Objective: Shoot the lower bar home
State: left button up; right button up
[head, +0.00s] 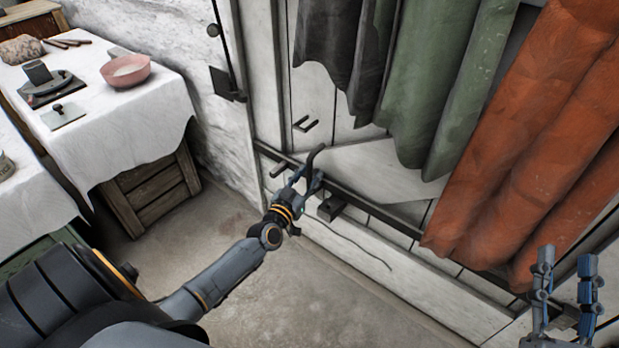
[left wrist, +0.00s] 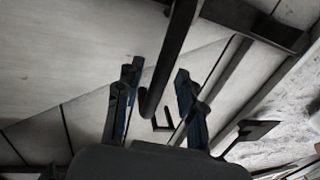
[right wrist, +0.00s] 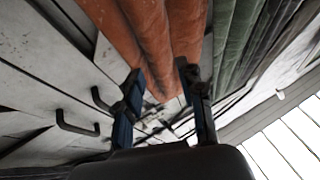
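The lower bar (head: 377,206) is a long dark bar running across the lower part of the white panelled boards. A dark curved handle (head: 314,157) rises near its left part. My left gripper (head: 308,178) is at this handle. In the left wrist view its two fingers (left wrist: 157,88) stand apart, with the dark bent handle (left wrist: 173,60) between them and a gap showing on each side. My right gripper (head: 565,262) is open and empty at the lower right. In the right wrist view its fingers (right wrist: 160,80) are apart, facing orange cloth.
Black, green and orange cloths (head: 520,130) hang over the boards, the orange one reaching past the bar. A dark block (head: 331,208) sits just below the bar. A cloth-covered table (head: 130,120) with a pink bowl (head: 125,71) stands at left. Floor between is clear.

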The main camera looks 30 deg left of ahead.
pick_arm(q)
jog(key=shift+w, duration=0.45)
pick_arm(e)
jog(key=shift+s+r+t, duration=0.3)
jog(key=shift+r+t, duration=0.1)
jog(key=shift+r, duration=0.2)
pick_arm(q)
grip_shut()
pick_arm(e)
jog(key=shift+w, duration=0.1)
